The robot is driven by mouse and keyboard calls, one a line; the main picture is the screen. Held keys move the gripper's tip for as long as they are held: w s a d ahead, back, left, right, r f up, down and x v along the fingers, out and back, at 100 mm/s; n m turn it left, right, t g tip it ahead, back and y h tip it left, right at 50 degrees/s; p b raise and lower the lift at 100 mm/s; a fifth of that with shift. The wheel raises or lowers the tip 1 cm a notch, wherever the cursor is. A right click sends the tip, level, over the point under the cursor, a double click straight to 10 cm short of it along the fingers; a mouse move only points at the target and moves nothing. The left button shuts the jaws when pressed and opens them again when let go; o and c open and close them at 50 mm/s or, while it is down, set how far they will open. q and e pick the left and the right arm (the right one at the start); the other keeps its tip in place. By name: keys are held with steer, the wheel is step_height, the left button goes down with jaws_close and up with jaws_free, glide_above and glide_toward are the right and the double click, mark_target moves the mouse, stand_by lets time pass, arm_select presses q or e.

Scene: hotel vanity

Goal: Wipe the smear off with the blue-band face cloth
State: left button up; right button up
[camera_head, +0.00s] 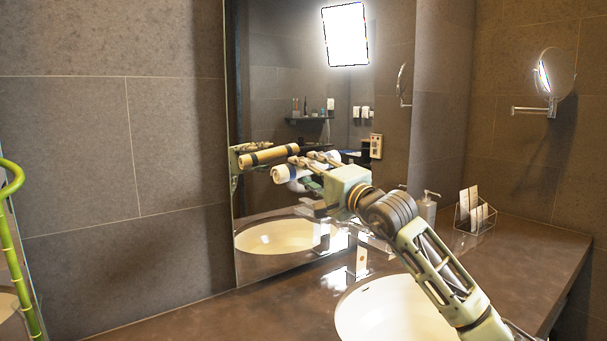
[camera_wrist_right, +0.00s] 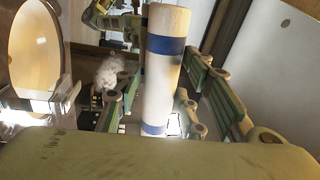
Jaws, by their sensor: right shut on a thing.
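My right gripper (camera_head: 308,170) is shut on the blue-band face cloth (camera_head: 284,173), a white roll, and holds it up in front of the mirror (camera_head: 285,95). In the right wrist view the cloth (camera_wrist_right: 165,65) stands between the fingers, with a wide blue band and a narrower one lower down. A whitish, cloudy smear (camera_wrist_right: 110,72) shows left of the cloth there, apparently on the mirror. I cannot tell whether the cloth touches the glass. The left gripper is not in view.
A sink (camera_head: 390,312) is set in the brown counter (camera_head: 245,315) below my right arm. A soap dispenser (camera_head: 427,208) and a wire rack with cards (camera_head: 474,216) stand at the back right. A round mirror (camera_head: 556,72) juts from the right wall. Counter left of the sink is clear.

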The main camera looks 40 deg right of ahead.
steer(key=m+p, duration=0.1)
steer(key=p, duration=0.2)
steer(key=r+p, duration=0.1)
steer(key=p, duration=0.2)
steer(key=shift+w+a+m+g, duration=0.25)
steer(key=shift+a+m+g, duration=0.05)
steer(key=shift+m+g, duration=0.1)
step_height(320, 180, down, 7)
steer(key=s+m+g+y+p, duration=0.2)
steer(key=m+p, duration=0.4)
steer(key=p, duration=0.3)
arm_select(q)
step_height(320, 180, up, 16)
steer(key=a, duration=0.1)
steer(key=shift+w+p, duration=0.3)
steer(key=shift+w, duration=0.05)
arm_select(e)
steer(key=shift+w+d+f, duration=0.1)
steer(key=shift+w+d, duration=0.1)
steer(key=shift+w, duration=1.15)
steer(key=shift+w+d+r, duration=0.1)
steer(key=shift+w+d, duration=0.1)
steer(key=shift+w, duration=1.1)
steer(key=shift+w+d+f, duration=0.1)
steer(key=shift+w+d, duration=0.1)
steer(key=shift+w, duration=1.15)
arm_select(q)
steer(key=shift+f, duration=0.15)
arm_select(e)
steer(key=shift+w, duration=0.25)
